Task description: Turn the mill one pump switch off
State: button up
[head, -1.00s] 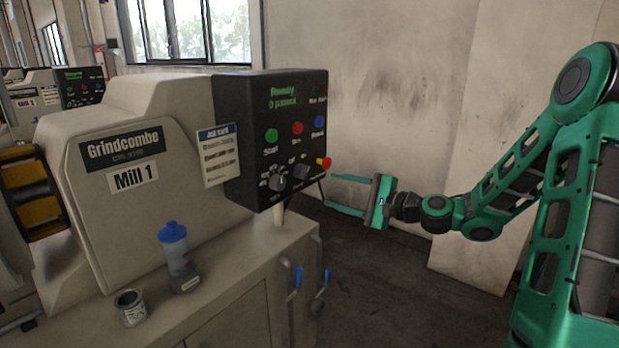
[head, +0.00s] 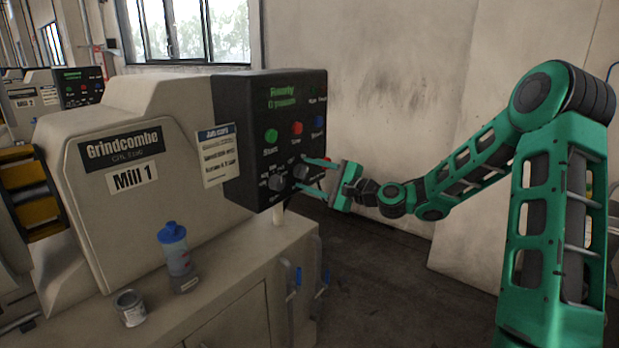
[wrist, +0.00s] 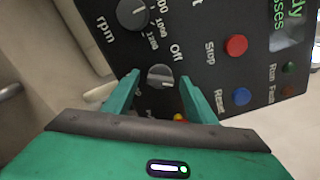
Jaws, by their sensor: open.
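The Mill 1 control panel (head: 272,135) is a black box on the right end of the beige mill. Its pump switch, a grey rotary knob (wrist: 160,76), sits near an "Off" label in the wrist view. My gripper (wrist: 158,90) is open, with one teal finger on each side of this knob. I cannot tell whether the fingers touch it. In the head view my gripper (head: 312,178) reaches the panel's lower right from the right, and its fingers partly cover the knob (head: 300,172).
The rpm dial (wrist: 132,12) is beside the switch. The red Stop (wrist: 236,45), blue Reset (wrist: 241,97) and green Start (head: 271,136) buttons are close by. A yellow-based part (wrist: 179,117) shows low between the fingers. A blue-lidded bottle (head: 177,255) and a tin (head: 130,308) stand on the bench.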

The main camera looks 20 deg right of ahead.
jog(key=c, duration=1.1)
jog(key=shift+n, duration=0.3)
jog(key=n, duration=0.5)
jog(key=shift+f, duration=0.15)
jog(key=n, duration=0.6)
jog(key=shift+f, duration=0.2)
jog(key=shift+n, duration=0.3)
